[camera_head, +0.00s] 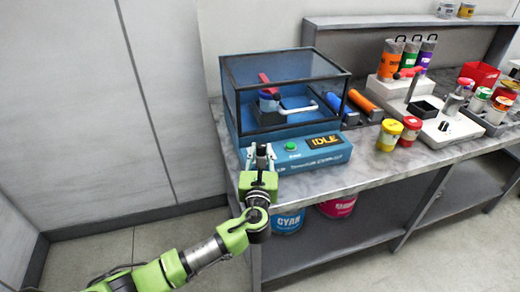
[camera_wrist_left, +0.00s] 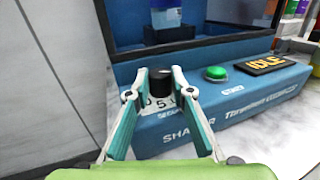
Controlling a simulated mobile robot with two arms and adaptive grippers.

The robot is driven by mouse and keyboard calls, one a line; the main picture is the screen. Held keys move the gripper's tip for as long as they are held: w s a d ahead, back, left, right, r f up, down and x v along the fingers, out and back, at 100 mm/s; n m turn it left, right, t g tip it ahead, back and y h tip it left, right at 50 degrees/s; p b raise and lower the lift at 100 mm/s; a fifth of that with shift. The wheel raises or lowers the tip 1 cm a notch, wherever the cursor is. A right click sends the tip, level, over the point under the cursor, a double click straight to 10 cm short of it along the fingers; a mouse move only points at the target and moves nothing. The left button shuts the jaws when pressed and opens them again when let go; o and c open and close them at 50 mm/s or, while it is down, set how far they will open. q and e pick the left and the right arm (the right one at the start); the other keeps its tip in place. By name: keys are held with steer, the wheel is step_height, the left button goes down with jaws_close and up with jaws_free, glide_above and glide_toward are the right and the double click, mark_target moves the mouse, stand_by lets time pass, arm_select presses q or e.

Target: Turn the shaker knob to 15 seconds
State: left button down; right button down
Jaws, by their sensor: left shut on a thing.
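The blue shaker (camera_head: 300,160) stands at the left end of the bench, and its front panel also shows in the left wrist view (camera_wrist_left: 235,112). The black shaker knob (camera_wrist_left: 159,86) sits at the left of that panel, with a white dial plate (camera_wrist_left: 160,105) below it showing partly hidden digits. My left gripper (camera_head: 261,150) is at the panel; in the left wrist view its two fingers (camera_wrist_left: 160,76) are shut on the knob from both sides. The knob's pointer cannot be made out. My right gripper is out of view.
A green button (camera_wrist_left: 216,73) and an IDLE display (camera_wrist_left: 264,65) are right of the knob. A clear case (camera_head: 285,85) covers the shaker top. Yellow (camera_head: 389,135) and red (camera_head: 409,132) cans stand to the right. The floor at left is clear.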

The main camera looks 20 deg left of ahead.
arm_select(q)
steer(key=shift+y, duration=0.3)
steer(key=c, duration=1.8)
jaws_free()
steer(key=shift+w, duration=0.1)
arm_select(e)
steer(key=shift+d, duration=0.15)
arm_select(q)
steer(key=v, duration=1.2)
steer(key=shift+d, duration=0.1)
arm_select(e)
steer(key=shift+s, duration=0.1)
